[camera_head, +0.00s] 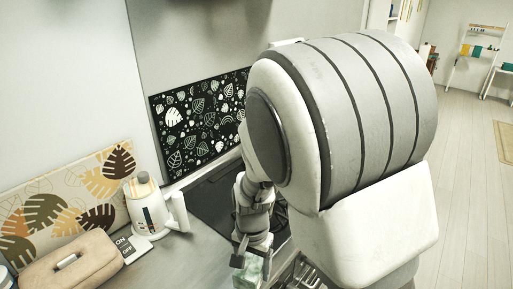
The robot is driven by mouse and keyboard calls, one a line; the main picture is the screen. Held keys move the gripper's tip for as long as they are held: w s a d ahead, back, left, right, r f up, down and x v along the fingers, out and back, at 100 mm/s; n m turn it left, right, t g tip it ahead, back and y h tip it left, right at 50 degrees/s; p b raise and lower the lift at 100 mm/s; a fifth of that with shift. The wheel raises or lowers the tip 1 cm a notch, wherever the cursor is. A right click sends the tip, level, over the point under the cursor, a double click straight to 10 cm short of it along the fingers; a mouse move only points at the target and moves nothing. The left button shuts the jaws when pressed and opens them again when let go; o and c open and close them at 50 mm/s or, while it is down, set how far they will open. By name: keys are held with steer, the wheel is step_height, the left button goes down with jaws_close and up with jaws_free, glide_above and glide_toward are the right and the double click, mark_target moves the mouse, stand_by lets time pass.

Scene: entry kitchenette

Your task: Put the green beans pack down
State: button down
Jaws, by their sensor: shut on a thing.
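The green beans pack (248,268) is a small pale green pack at the bottom middle of the head view. My gripper (245,252) points down and is shut on its top. The pack is over or beside the front part of the counter. I cannot tell whether its base touches anything, because its lower end is cut off by the frame. My large arm link covers much of the middle and right of the view.
A white kettle (148,208) stands on the counter (180,255) left of my gripper. A beige bread box (72,268) and a small ON/OFF sign (128,247) are further left. A dark hob (208,205) lies behind my gripper. Counter between kettle and gripper is clear.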

steer(key=w+d+f+n, duration=0.1)
steer(key=w+d+n, duration=0.1)
steer(key=d, duration=0.5)
steer(key=w+d+f+n, duration=0.1)
steer(key=w+d+n, duration=0.1)
steer(key=w+d, duration=0.3)
steer(key=d, duration=0.3)
steer(key=shift+w+d+f+n, duration=0.15)
steer(key=shift+f+n, duration=0.25)
steer(key=shift+a, duration=0.2)
